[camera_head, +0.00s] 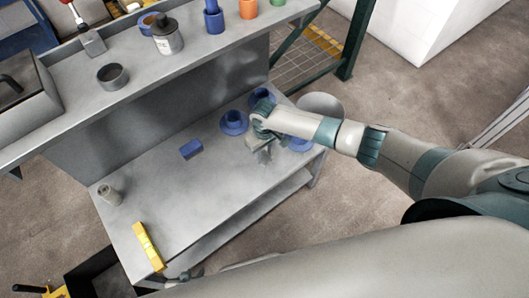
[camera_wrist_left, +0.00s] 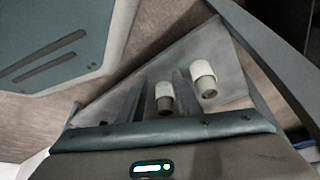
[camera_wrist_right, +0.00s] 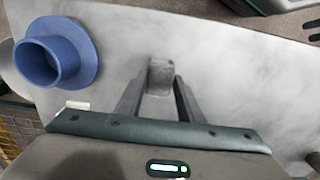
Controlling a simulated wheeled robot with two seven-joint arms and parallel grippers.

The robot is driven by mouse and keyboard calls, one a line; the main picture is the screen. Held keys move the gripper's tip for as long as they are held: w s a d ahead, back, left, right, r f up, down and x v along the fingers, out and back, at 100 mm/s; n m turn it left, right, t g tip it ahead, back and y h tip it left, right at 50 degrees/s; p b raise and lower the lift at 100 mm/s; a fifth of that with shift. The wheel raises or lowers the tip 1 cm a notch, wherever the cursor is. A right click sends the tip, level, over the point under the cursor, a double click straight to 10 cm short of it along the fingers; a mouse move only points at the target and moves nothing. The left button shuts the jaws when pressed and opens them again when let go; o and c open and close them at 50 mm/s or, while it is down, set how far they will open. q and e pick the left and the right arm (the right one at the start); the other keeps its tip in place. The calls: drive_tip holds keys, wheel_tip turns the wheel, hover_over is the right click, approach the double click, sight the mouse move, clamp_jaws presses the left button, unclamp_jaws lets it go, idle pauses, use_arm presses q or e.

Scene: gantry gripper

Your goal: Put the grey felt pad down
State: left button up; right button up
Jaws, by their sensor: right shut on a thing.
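The grey felt pad (camera_wrist_right: 160,76) is between the fingertips of my right gripper (camera_wrist_right: 158,88) in the right wrist view, which is shut on it. The pad is over the pale grey bench top; I cannot tell whether it touches. In the head view my right gripper (camera_head: 262,148) is over the bench's right part and mostly hides the pad. My left gripper (camera_wrist_left: 160,94) has its fingers apart in the left wrist view. A grey, white-topped cylinder (camera_wrist_left: 165,98) shows between them, with another cylinder (camera_wrist_left: 205,80) to the right; neither looks gripped.
Blue flanged parts (camera_head: 233,122) stand near my right gripper; one shows close in the right wrist view (camera_wrist_right: 56,52). A blue block (camera_head: 191,149), a grey cylinder (camera_head: 110,195) and a yellow bar (camera_head: 148,246) are on the bench (camera_head: 180,185). The bench middle has free room.

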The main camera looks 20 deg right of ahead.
sight(264, 155)
drive_tip(key=o, duration=0.9)
use_arm(q)
drive_tip(key=shift+f, duration=0.1)
use_arm(e)
drive_tip(key=shift+f, duration=0.1)
drive_tip(key=shift+f+b, duration=0.15)
drive_tip(key=shift+b, duration=0.5)
use_arm(q)
drive_tip(key=shift+s+a+f+p, duration=0.15)
drive_tip(key=shift+s+a+p, duration=0.2)
use_arm(e)
drive_tip(key=r, duration=1.7)
drive_tip(key=shift+w+r, duration=0.25)
drive_tip(key=shift+r, duration=0.05)
use_arm(q)
drive_tip(key=shift+w, duration=0.1)
use_arm(e)
drive_tip(key=shift+f, duration=0.1)
